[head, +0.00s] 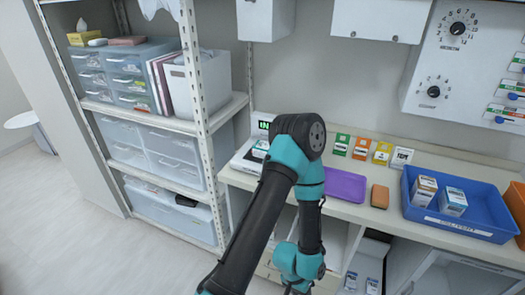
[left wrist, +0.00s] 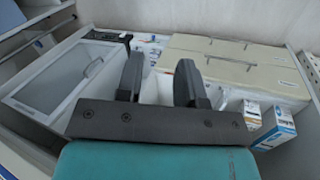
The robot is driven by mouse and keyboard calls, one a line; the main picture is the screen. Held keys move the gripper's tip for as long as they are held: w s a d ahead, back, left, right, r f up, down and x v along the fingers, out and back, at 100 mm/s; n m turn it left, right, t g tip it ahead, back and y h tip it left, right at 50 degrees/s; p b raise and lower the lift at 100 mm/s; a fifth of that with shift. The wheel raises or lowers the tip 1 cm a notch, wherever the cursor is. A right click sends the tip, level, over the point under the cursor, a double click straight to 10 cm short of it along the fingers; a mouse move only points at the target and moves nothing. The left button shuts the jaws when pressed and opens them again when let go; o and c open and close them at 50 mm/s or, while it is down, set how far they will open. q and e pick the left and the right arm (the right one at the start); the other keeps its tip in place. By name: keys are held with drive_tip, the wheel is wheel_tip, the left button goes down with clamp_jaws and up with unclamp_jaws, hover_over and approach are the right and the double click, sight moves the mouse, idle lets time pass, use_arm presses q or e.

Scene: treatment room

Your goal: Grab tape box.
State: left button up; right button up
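I cannot single out a tape box, as the box labels are too small to read. Two small boxes, one orange-and-white (left wrist: 250,112) and one blue-and-white (left wrist: 276,127), stand at the right in the left wrist view. A white card (head: 401,157) that seems to read TAPE stands at the back of the counter in the head view. My left gripper (left wrist: 159,72) is open and empty, its fingers pointing towards a white container and cream boxes, left of the small boxes. In the head view its fingers are not visible. My right gripper is not in view.
The counter (head: 349,211) holds a purple tray (head: 345,185), a brown sponge-like block (head: 380,196) and a blue tray (head: 462,226) with two small boxes. Small boxes (head: 371,286) also sit below the counter. Shelves with drawers (head: 127,75) stand left. Cream boxes (left wrist: 230,65) fill the wrist view's back.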

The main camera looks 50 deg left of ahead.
use_arm(q)
drive_tip(key=o, duration=1)
drive_tip(key=shift+o, duration=0.2)
drive_tip(key=shift+w, duration=0.1)
